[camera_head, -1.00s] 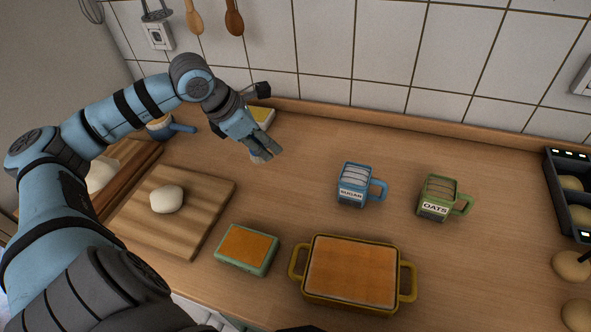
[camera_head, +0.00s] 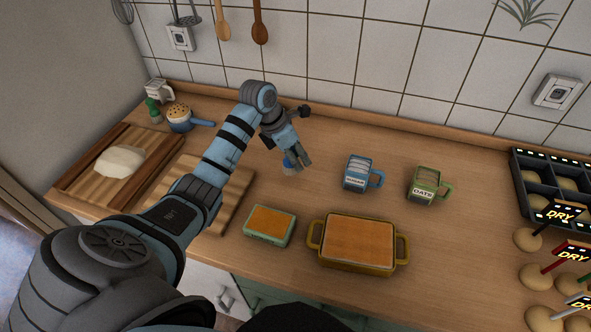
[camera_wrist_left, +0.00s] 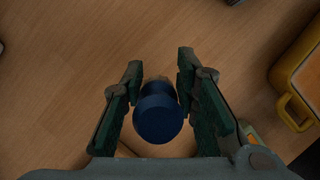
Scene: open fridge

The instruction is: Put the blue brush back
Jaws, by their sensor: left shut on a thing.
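My left gripper (camera_head: 298,164) is above the counter, left of the blue sugar mug. It is shut on a small blue object (camera_head: 288,163), which I take to be the blue brush. In the left wrist view the brush (camera_wrist_left: 157,117) shows as a round dark-blue end between the two fingers (camera_wrist_left: 160,70). A little of a paler part shows just beyond it; the rest is hidden. I cannot tell whether it touches the counter. My right gripper is not in view.
Nearby are the sugar mug (camera_head: 358,173), oats mug (camera_head: 424,184), green dish (camera_head: 268,240) and yellow dish (camera_head: 316,250). A cutting board (camera_head: 240,185) lies partly under my arm. A blue pan (camera_head: 180,125) is at back left; a dark crate (camera_head: 520,182) is at right. Counter behind the mugs is clear.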

